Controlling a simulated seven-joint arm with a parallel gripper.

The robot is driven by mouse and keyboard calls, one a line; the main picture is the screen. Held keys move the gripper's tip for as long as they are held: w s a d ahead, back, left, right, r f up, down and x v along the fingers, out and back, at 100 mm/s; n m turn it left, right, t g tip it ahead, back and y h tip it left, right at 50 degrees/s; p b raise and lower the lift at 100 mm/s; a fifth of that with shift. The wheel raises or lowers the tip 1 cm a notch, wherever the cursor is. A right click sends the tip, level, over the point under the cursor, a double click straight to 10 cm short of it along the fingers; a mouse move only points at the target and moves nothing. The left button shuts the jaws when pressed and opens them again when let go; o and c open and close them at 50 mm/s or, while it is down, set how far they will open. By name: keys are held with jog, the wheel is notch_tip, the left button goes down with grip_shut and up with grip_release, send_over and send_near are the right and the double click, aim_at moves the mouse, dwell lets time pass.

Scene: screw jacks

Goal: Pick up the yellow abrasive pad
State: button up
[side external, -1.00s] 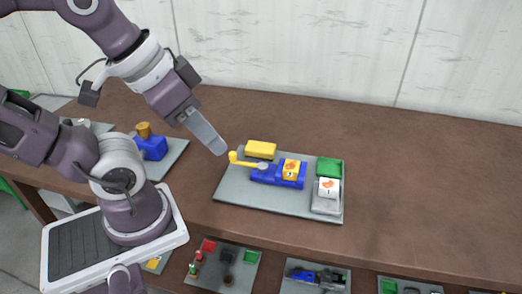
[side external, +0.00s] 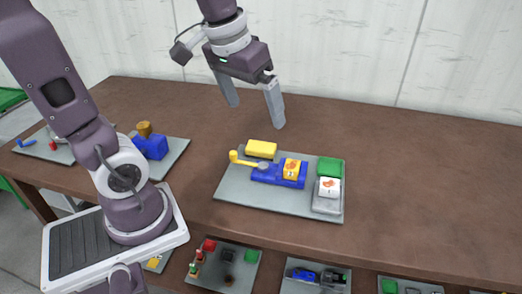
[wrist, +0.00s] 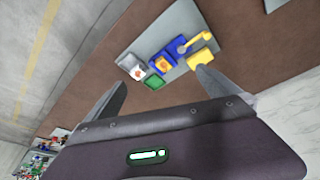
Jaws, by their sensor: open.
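The yellow abrasive pad (side external: 261,148) lies flat at the back left of a grey board (side external: 240,198), behind a blue screw jack (side external: 268,178) with a yellow crank handle (side external: 240,160). In the wrist view the pad (wrist: 199,59) shows close to the right fingertip. My gripper (side external: 256,113) is open and empty, its two fingers pointing down, above and a little behind the pad. The wrist view shows both fingers spread wide (wrist: 160,79).
On the jack sits an orange-yellow block (side external: 292,168) with a printed label. A green pad (side external: 330,167) and a grey labelled box (side external: 327,200) stand at the board's right. Another board with a blue jack (side external: 151,147) lies left. The tabletop right is clear.

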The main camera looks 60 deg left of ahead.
jog(key=w+a+f+n+g, duration=0.1)
jog(key=w+a+f+n, duration=0.1)
jog(key=w+a+f, duration=0.25)
jog(key=n+g, duration=0.3)
jog(key=n, duration=0.1)
send_over(261, 146)
jog(key=shift+h, duration=0.3)
jog(key=f, duration=1.3)
jog(key=shift+s+f, duration=0.3)
jog(key=f, duration=0.6)
jog(key=shift+w+a+f, duration=0.1)
jog(key=shift+w+f, duration=0.2)
jog(key=c, duration=1.3)
notch_tip(261, 146, up, 10)
jog(key=shift+r, duration=0.1)
